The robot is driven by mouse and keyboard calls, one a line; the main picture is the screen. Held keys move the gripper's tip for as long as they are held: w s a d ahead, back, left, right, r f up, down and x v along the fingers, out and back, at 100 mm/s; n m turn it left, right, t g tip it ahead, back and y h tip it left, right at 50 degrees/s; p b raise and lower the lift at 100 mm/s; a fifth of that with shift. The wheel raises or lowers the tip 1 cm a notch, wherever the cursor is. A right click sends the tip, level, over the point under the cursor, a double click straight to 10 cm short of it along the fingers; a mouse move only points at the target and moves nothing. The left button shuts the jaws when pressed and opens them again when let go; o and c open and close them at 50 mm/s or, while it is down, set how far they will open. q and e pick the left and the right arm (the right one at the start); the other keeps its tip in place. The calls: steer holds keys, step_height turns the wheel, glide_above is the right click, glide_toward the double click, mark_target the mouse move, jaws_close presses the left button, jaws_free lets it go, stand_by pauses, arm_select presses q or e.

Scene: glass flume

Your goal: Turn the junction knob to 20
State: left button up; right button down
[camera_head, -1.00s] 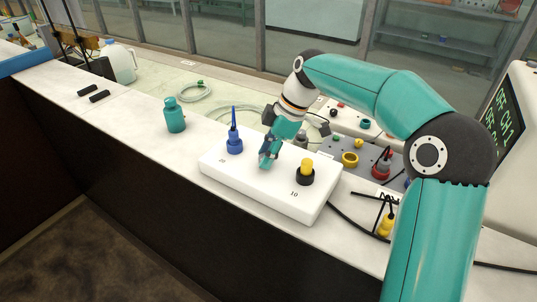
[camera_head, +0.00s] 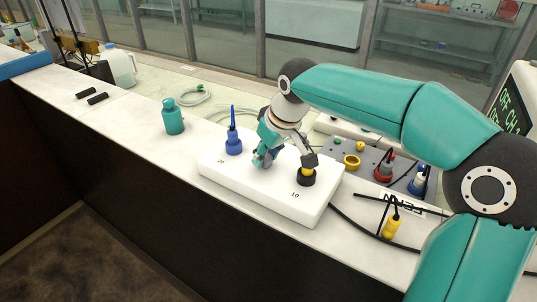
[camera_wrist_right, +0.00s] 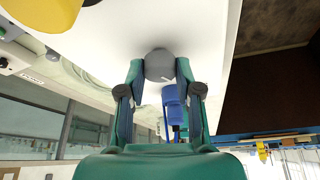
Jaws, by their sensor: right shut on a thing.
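The white junction box (camera_head: 230,175) lies on the bench, with a printed 10 on its right part and a small, blurred number on its left. The grey junction knob (camera_wrist_right: 159,64) shows in the right wrist view, round with a short white pointer line. My right gripper (camera_head: 265,157) is at the middle of the box and shut on the knob, which sits between its two fingers (camera_wrist_right: 158,70). In the head view the gripper hides the knob. A blue plug (camera_head: 234,145) stands upright left of it; a yellow plug in a black socket (camera_head: 306,177) is right of it.
A teal bottle (camera_head: 173,118) stands left of the box. A grey panel (camera_head: 375,165) with coloured sockets and plugs lies behind and right. A yellow plug with a black cable (camera_head: 391,226) lies at the right. The bench front left of the box is clear.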

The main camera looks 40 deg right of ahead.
steer(key=m+h, duration=0.1)
steer(key=m, duration=0.1)
steer(key=m+h, duration=0.1)
steer(key=m, duration=0.2)
steer(key=shift+w+a+r+b, duration=0.15)
steer(key=shift+b, duration=0.15)
steer(key=shift+m, duration=0.3)
steer(key=c, duration=0.8)
jaws_free()
steer(key=v, duration=1.1)
steer(key=shift+a+r, duration=0.15)
steer(key=shift+r, duration=0.25)
